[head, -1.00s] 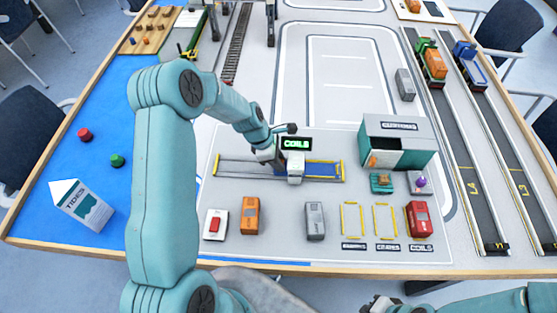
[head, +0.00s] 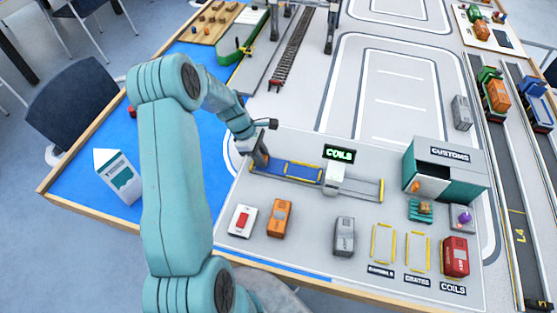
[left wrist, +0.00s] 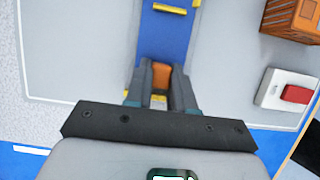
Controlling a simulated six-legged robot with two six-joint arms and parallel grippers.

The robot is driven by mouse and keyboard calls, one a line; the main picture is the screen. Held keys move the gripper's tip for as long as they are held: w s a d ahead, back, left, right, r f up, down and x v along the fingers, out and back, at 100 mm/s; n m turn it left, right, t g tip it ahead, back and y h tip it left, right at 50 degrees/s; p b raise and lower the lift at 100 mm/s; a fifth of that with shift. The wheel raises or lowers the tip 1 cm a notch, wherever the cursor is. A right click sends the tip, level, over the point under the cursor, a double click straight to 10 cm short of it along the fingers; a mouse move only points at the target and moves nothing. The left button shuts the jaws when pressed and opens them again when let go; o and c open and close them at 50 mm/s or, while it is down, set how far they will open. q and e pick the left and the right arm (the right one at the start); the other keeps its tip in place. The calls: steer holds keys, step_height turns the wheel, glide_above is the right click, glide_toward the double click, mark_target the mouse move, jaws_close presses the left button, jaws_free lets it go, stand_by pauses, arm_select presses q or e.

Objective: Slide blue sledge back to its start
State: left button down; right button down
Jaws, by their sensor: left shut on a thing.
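The blue sledge (head: 287,170) lies in the yellow-edged track (head: 362,188), at its left end, left of the white scanner gate (head: 336,178) under the COILS sign (head: 339,154). My left gripper (head: 261,160) is at the sledge's left end. In the left wrist view my left gripper (left wrist: 162,72) is shut on an orange handle (left wrist: 161,78) at the near end of the blue sledge (left wrist: 165,35). The fingers hide the handle's sides. My right gripper is not in view.
The customs building (head: 445,168) is at right. A milk carton (head: 118,177) stands on the blue area at left.

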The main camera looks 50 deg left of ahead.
arm_select(q)
steer(key=shift+s+a+r, duration=0.1)
steer(key=shift+s+a, duration=0.1)
steer(key=shift+a, duration=0.4)
steer(key=c, duration=1)
jaws_free()
steer(key=shift+o, duration=0.2)
steer(key=shift+s, duration=0.2)
steer(key=shift+w, duration=0.1)
steer(key=shift+w, duration=0.1)
steer(key=v, duration=1.6)
steer(key=shift+s+b, duration=0.3)
steer(key=shift+b, duration=0.15)
steer(key=shift+a+r, duration=0.1)
steer(key=shift+r, duration=0.05)
